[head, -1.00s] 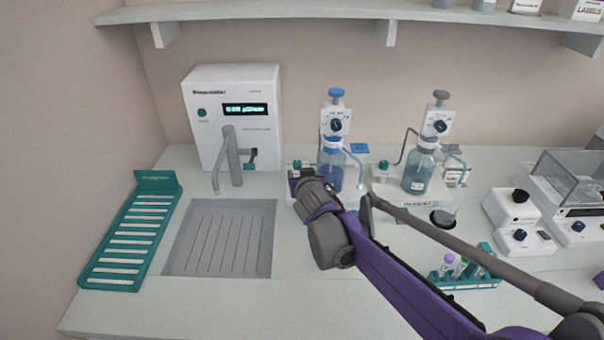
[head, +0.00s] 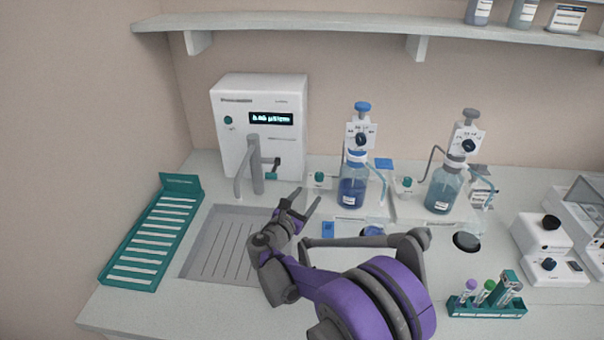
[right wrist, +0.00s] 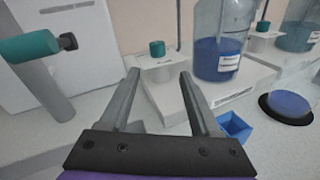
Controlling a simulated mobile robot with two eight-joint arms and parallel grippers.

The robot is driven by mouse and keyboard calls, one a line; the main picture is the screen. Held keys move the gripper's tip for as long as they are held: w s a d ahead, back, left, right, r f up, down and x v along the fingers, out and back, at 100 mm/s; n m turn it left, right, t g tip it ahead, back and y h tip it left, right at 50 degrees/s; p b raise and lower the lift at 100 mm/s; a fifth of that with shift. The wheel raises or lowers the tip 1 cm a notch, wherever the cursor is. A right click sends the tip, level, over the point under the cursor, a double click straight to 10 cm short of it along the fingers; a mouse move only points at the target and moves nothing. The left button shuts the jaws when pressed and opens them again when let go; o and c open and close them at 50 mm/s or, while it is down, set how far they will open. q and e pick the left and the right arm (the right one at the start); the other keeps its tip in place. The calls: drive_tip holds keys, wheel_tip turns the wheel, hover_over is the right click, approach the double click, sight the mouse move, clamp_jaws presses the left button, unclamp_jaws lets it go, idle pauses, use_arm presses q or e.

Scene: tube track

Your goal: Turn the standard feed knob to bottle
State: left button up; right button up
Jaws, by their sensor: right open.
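Two teal feed knobs stand on the white bases of two bottle dispensers. One knob (head: 319,179) is left of the blue-liquid bottle (head: 352,190); the other knob (head: 407,184) is left of the grey-topped bottle (head: 443,187). I cannot read which is the standard one, nor the knobs' settings. My right gripper (head: 309,195) is open and empty, just in front of the left dispenser's base. In the right wrist view the left knob (right wrist: 157,48) shows beyond and between the spread fingertips (right wrist: 159,74), apart from them. My left gripper is not in view.
A white machine with a display (head: 262,125) and a grey tap (head: 256,170) stand left of the knobs, behind a sunken drain tray (head: 215,245). A small blue open box (right wrist: 235,127) is right of my fingers. A tube rack (head: 487,310) sits front right.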

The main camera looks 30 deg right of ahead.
sight(317, 178)
drive_tip(key=shift+w+a+r+n+h, duration=0.2)
drive_tip(key=shift+n+h, duration=0.1)
drive_tip(key=shift+n, duration=0.3)
drive_tip(key=shift+r+n, duration=0.15)
drive_tip(key=shift+n, duration=0.15)
drive_tip(key=shift+r, duration=0.15)
drive_tip(key=p+x, duration=0.1)
drive_tip(key=x, duration=0.9)
drive_tip(key=shift+d+r, duration=0.1)
drive_tip(key=shift+d, duration=0.15)
clamp_jaws()
